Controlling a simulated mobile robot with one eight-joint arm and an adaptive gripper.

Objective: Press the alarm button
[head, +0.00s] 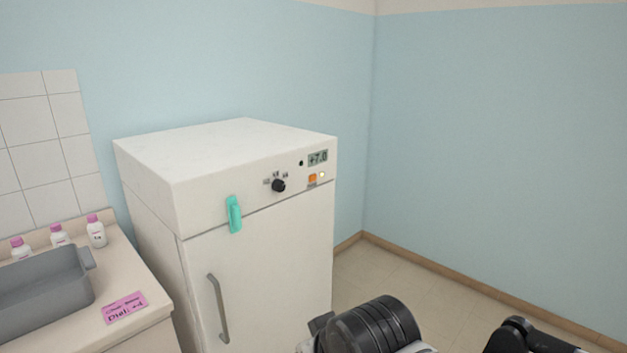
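A white lab fridge (240,160) stands against the blue wall, with its door closed. At the upper right of its front is a small orange button (312,179), which looks like the alarm button; its label is too small to read. A small pale round light (322,175) glows just right of it. A display (318,158) above reads about +7.0. A black knob (278,186) sits to the left. Parts of my arm show at the bottom edge, below and right of the panel, apart from the button. My gripper's fingers are not in view.
A counter (140,325) at left holds a grey tray (45,290), several pink-capped bottles (96,231) and a pink label (124,307). The floor (400,275) right of the fridge is clear.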

